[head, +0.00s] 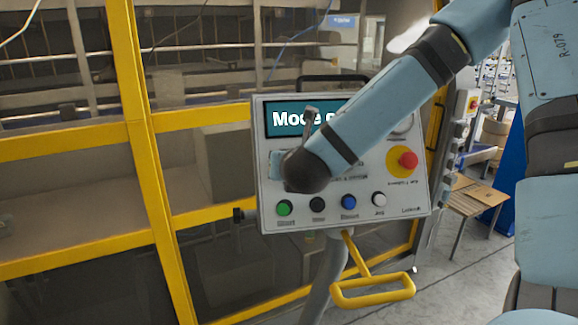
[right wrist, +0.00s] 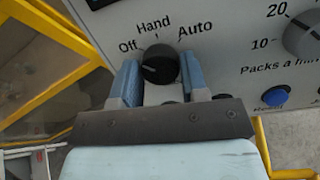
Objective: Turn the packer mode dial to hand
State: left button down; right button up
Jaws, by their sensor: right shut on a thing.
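The mode dial (right wrist: 159,68) is a round black knob on the grey control panel (head: 408,205). Its labels, Off, Hand and Auto, run left to right above it in the right wrist view. A faint light mark on the knob seems to lie toward the left, on the Off side, but its exact setting is hard to read. My right gripper (right wrist: 161,75) is shut on the dial, with one blue finger on each side of it. In the head view my right wrist hides the dial and most of the gripper. My left gripper is not in view.
The panel has a screen (head: 285,120), partly covered by my arm, and a red emergency stop (head: 407,160). Green (head: 284,208), black, blue (head: 349,202) and white buttons line its lower edge. A yellow handle (head: 372,290) sticks out below. Yellow-framed guarding (head: 150,190) stands left.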

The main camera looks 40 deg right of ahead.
jog(key=m+b, duration=0.3)
jog(key=b, duration=0.2)
jog(key=shift+f+m+h+b, duration=0.3)
jog(key=shift+f+m+b, duration=0.05)
jog(key=shift+m, duration=0.05)
jog(key=m+b, duration=0.3)
jog(key=shift+r+m+g, duration=0.1)
jog(key=shift+m+g, duration=0.2)
jog(key=shift+m+b, duration=0.7)
jog(key=shift+b, duration=0.1)
jog(key=shift+r+m, duration=0.1)
jog(key=shift+m, duration=0.2)
jog(key=shift+m+g+h+b, duration=0.3)
jog(key=shift+m+b, duration=0.2)
jog(key=shift+b, duration=0.05)
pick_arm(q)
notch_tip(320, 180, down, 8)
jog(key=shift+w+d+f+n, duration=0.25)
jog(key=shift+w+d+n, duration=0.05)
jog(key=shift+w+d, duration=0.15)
pick_arm(e)
jog(key=shift+r, duration=0.1)
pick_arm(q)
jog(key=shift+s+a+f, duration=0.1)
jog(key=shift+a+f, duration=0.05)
pick_arm(e)
jog(key=o, duration=0.9)
